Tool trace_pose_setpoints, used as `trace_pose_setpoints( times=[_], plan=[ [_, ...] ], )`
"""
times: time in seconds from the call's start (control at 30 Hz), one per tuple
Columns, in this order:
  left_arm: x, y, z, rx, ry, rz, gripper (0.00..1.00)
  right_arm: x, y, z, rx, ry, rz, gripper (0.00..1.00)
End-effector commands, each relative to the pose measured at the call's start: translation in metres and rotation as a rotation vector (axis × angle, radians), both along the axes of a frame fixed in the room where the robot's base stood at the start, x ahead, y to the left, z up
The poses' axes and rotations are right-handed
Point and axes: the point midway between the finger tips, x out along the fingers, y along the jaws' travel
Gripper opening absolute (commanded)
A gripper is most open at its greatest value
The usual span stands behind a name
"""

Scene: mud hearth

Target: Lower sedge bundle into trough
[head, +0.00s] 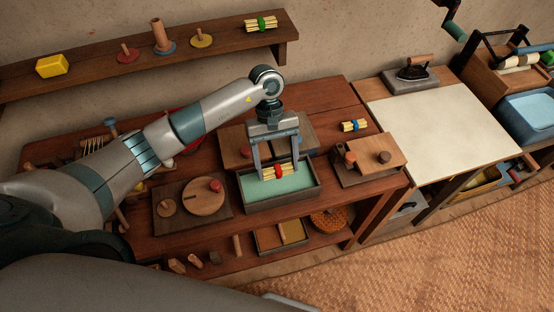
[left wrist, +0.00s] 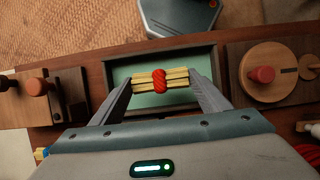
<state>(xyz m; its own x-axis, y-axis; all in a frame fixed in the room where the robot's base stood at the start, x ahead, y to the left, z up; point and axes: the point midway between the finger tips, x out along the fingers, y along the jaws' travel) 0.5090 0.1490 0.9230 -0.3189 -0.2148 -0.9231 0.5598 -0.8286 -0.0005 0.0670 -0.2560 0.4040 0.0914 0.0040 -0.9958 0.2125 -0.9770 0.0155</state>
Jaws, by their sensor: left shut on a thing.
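A sedge bundle (head: 270,173) of yellow stalks tied with a red band is held between the fingers of my left gripper (head: 276,168). In the left wrist view the bundle (left wrist: 176,79) lies crosswise between the two fingertips of my gripper (left wrist: 161,82). The gripper is shut on it. The trough (head: 255,204) is a dark rectangular box with a pale green inside, directly below the bundle; its rim also shows in the left wrist view (left wrist: 128,59). The bundle is over the green surface; I cannot tell whether it touches it. My right gripper is not in view.
A wooden block with a round disc (head: 203,197) stands left of the trough. A block with pegs (head: 372,157) stands to its right. Another sedge bundle with a blue band (head: 354,126) lies behind that block. A wall shelf (head: 150,55) runs above the table.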

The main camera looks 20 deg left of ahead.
Motion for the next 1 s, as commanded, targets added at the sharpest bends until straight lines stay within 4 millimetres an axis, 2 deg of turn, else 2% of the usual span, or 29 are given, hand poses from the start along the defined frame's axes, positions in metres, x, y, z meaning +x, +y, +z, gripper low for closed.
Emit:
trace_pose_setpoints(
  times=[0.33, 0.5, 0.7, 1.0],
  plan=[
    [-0.001, -0.001, -0.037, -0.001, 0.002, 0.001, 0.48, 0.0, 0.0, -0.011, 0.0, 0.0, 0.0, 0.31],
    [0.0, 0.0, -0.053, 0.0, -0.001, 0.0, 0.48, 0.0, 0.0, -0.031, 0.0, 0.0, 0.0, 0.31],
    [0.0, 0.0, -0.062, 0.001, -0.001, 0.001, 0.48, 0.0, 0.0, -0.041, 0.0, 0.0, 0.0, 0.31],
    [0.0, 0.0, -0.063, 0.0, 0.0, 0.0, 0.48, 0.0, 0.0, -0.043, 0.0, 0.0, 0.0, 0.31]
  ],
)
